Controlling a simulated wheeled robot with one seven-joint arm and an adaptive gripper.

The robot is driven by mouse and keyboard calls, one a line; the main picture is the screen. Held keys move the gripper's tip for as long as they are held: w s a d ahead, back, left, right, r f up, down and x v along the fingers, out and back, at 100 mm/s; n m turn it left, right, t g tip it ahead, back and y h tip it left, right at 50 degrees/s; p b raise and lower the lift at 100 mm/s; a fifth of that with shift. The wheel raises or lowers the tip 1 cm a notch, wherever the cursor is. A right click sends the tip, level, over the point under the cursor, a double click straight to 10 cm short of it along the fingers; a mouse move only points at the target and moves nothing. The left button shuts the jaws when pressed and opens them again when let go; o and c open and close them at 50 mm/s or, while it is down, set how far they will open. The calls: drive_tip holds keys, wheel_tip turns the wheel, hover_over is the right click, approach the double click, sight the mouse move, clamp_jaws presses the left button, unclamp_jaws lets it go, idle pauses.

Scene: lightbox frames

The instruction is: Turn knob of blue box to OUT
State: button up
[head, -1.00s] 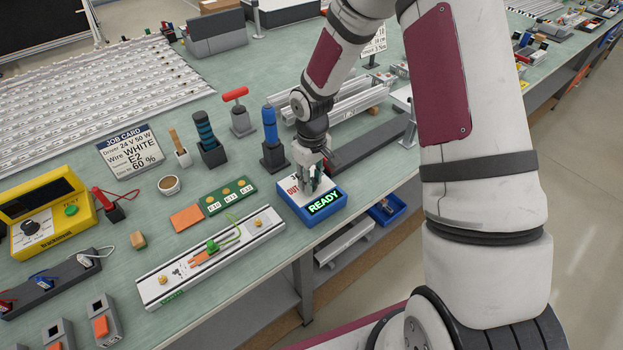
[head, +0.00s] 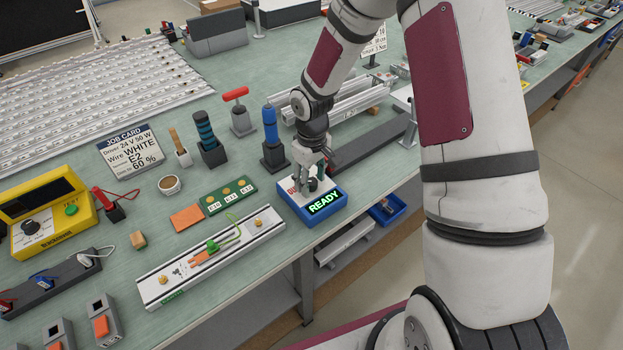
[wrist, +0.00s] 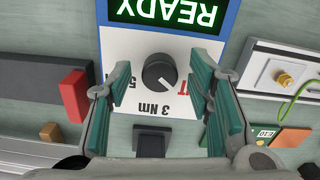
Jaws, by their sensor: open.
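The blue box (head: 335,208) sits at the front edge of the bench, with a white top plate and a lit green READY display (head: 324,202). In the wrist view its round dark knob (wrist: 158,70) shows upside down, with a light pointer mark aimed to the lower right, toward red lettering (wrist: 183,88) partly hidden by a finger. "3 Nm" is printed below the knob in that view. My gripper (wrist: 157,84) is open, with one green-padded finger on each side of the knob and a visible gap to it. In the head view my gripper (head: 313,172) is over the box.
A blue screwdriver in a dark stand (head: 271,140) is close behind the box. A white rail fixture (head: 212,258) and a green board (head: 228,197) lie to its left. A long dark bar (head: 375,145) lies behind right. A black square (wrist: 151,139) is near the knob.

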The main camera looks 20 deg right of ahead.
wheel_tip(320, 180, up, 12)
idle(0.5)
idle(0.3)
wheel_tip(320, 180, up, 8)
drive_tip(key=m+t, duration=0.1)
hover_over(312, 182)
drive_tip(key=s, duration=0.4)
drive_tip(key=s+r+m+t+h, duration=0.1)
drive_tip(key=s+r+m+t, duration=0.15)
drive_tip(key=s+r, duration=0.9)
drive_tip(key=s+r+m+t+y, duration=0.1)
drive_tip(key=s+r+t, duration=0.1)
drive_tip(key=s, duration=0.6)
drive_tip(key=shift+s+r, duration=0.2)
drive_tip(key=shift+r, duration=0.2)
drive_tip(key=shift+m, duration=0.25)
